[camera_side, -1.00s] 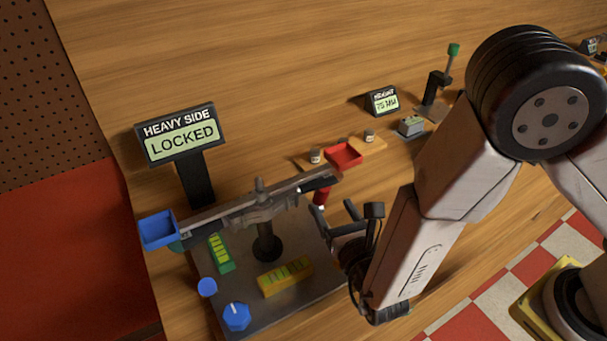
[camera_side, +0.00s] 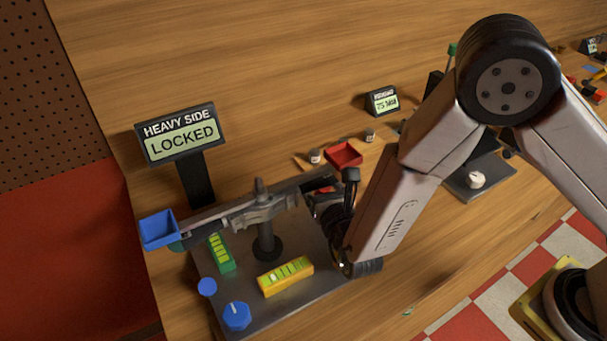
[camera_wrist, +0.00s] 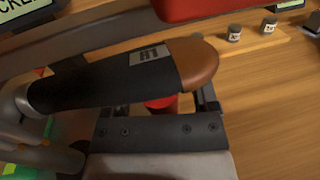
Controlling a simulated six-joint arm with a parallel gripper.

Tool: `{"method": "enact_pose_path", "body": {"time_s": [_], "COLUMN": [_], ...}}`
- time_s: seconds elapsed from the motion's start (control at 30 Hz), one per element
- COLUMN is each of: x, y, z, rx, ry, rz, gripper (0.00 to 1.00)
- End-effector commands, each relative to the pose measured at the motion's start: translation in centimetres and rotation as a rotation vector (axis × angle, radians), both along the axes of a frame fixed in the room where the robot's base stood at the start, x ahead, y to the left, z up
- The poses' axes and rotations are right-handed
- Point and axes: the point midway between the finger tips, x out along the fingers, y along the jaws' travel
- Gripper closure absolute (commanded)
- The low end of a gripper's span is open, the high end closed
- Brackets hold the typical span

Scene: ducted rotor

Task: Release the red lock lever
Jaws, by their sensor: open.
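The red lock lever (camera_side: 322,189) shows as a small red patch under the right end of the balance beam (camera_side: 225,210), mostly hidden by my gripper (camera_side: 334,200). In the wrist view the lever's round red end (camera_wrist: 160,103) lies between the open fingers of my gripper (camera_wrist: 159,98). I cannot tell whether either finger touches it. A dark sleeve with a brown end and a label (camera_wrist: 140,74) crosses in front and hides the rest of the lever and parts of the fingers. The sign (camera_side: 180,134) reads HEAVY SIDE LOCKED.
A blue pan (camera_side: 158,229) is at the beam's left end and a red pan (camera_side: 344,154) at its right. Small weights (camera_side: 315,156) stand behind. The wood at front right is clear.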

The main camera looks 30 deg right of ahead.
Motion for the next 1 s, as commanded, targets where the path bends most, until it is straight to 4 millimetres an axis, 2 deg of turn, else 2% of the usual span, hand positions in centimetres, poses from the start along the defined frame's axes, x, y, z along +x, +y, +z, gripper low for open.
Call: {"method": "enact_pose_path", "body": {"time_s": [0.27, 0.3, 0.37, 0.5, 0.53, 1.0], "x": [0.15, 0.14, 0.14, 0.13, 0.13, 0.12], "y": [-0.05, -0.05, -0.05, -0.05, -0.05, -0.03], "z": [-0.01, -0.01, 0.00, 0.00, 0.00, 0.01], "rx": [0.000, 0.000, 0.000, 0.000, 0.000, 0.000], "ry": [0.000, 0.000, 0.000, 0.000, 0.000, 0.000], "rz": [0.000, 0.000, 0.000, 0.000, 0.000, 0.000], "gripper": [0.24, 0.31, 0.50, 0.94, 1.00, 1.00]}}
